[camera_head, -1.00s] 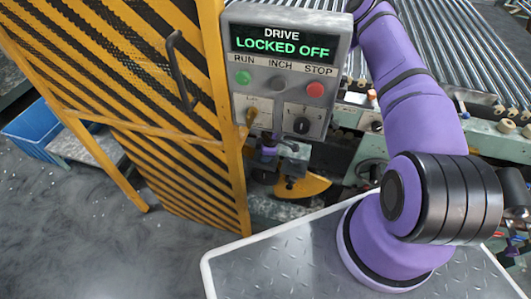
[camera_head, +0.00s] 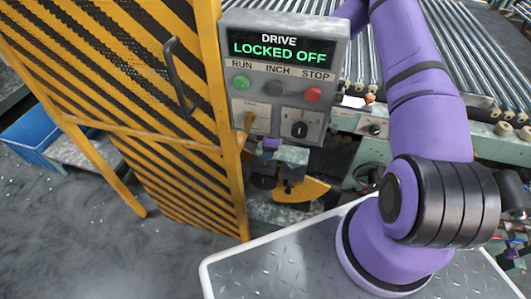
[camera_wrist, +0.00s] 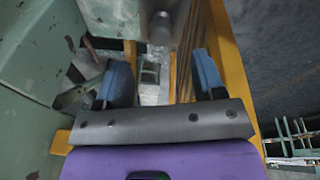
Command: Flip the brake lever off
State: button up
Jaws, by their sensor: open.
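In the wrist view my gripper (camera_wrist: 162,78) is open, with its two blue-padded fingers wide apart and nothing held between them. A grey rounded metal end (camera_wrist: 160,27) shows above the gap between the fingers, apart from them. In the head view only a small purple piece of my wrist shows below the control panel (camera_head: 322,80); the fingers are hidden. A yellow curved plate (camera_head: 308,190) with a dark hub (camera_head: 263,181) sits below the panel. I cannot tell for sure which part is the brake lever.
The panel display (camera_head: 278,47) reads "DRIVE LOCKED OFF". A black rotary knob (camera_head: 300,130) is at the panel's lower right. A yellow-and-black striped guard (camera_head: 130,75) stands left, and a metal roller bed (camera_head: 460,60) lies behind my arm. The floor at left is open.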

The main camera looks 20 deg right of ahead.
aim_at(353, 191)
jog(key=k+l, duration=0.15)
jog(key=l, duration=0.2)
jog(key=k+l, duration=0.35)
jog(key=l, duration=0.3)
